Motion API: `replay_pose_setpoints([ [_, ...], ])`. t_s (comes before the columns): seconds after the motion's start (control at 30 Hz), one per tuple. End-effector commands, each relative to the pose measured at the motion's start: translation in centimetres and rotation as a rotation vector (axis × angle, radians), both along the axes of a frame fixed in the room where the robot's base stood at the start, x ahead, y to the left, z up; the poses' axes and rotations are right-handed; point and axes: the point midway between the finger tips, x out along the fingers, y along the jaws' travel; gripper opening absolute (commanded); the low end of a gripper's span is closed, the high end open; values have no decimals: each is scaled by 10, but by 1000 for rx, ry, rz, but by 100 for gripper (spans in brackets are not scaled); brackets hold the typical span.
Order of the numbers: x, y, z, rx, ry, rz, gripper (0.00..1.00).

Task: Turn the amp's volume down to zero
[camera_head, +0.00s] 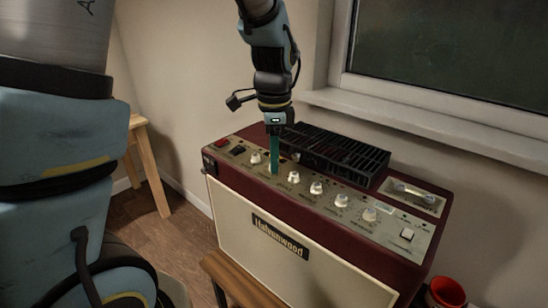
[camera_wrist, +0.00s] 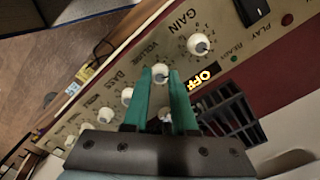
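The amp (camera_head: 305,260) is a cream and maroon box with a knob panel on top, standing below the window. In the wrist view, the pale volume knob (camera_wrist: 161,72) sits beside the printed word VOLUME, between the gain knob (camera_wrist: 198,44) and the bass knob (camera_wrist: 127,97). My gripper (camera_head: 274,172) points down at the panel. In the wrist view, the teal fingertips of my gripper (camera_wrist: 160,80) are apart, one on each side of the volume knob. Whether they touch it is unclear. In the head view the fingers hide most of this knob.
More knobs (camera_head: 316,187) run along the panel to the right. A black vent grille (camera_head: 345,155) lies behind them. A wooden stool (camera_head: 150,165) stands at the left, and a red cup (camera_head: 447,291) at the lower right. A lit OFF label (camera_wrist: 205,75) shows near the gain knob.

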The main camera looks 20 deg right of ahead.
Motion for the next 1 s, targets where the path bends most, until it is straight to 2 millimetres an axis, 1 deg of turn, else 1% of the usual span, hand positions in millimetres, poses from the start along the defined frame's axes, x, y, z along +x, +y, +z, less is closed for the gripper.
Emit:
replay_pose_setpoints([
  [0.03, 0, 0, 0, 0, 0, 0, 17],
  [0.1, 0, 0, 0, 0, 1, 0, 9],
  [0.2, 0, 0, 0, 0, 1, 0, 0],
  [0.67, 0, 0, 0, 0, 1, 13, 0],
  [0.87, 0, 0, 1, 0, 1, 83, 0],
  [1.0, 0, 0, 1, 1, 1, 177, 0],
])
